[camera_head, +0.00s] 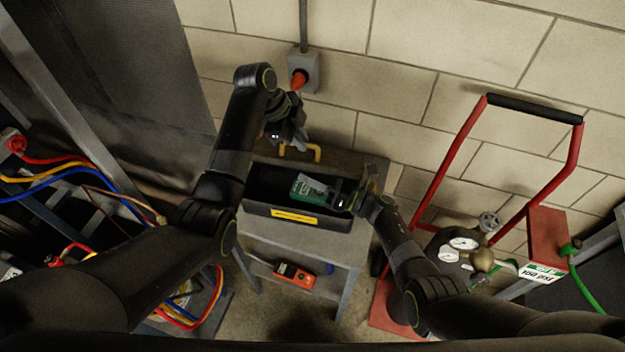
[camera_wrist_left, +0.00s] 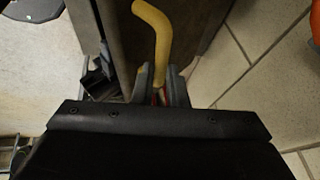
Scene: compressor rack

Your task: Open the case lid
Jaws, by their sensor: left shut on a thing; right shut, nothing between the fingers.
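The case (camera_head: 257,207) stands on a small grey table with its dark inside showing and a yellow label on its front. Its brown lid (camera_head: 372,170) is open at the back, with a yellow handle (camera_head: 315,150) along it. A green device (camera_head: 303,190) is inside the case. My left gripper (camera_head: 285,143) is at the lid's handle; in the left wrist view its fingers (camera_wrist_left: 160,92) are shut on the yellow handle (camera_wrist_left: 152,25). My right gripper (camera_head: 347,193) is shut and empty over the case's right end, partly covering the inside.
A block wall with a grey outlet box (camera_head: 304,70) and red plug is close behind. A red hand truck (camera_head: 463,165) with gauges stands right. An orange meter (camera_head: 294,277) lies on the table's lower shelf (camera_head: 318,283). Coloured hoses (camera_head: 60,180) hang at left.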

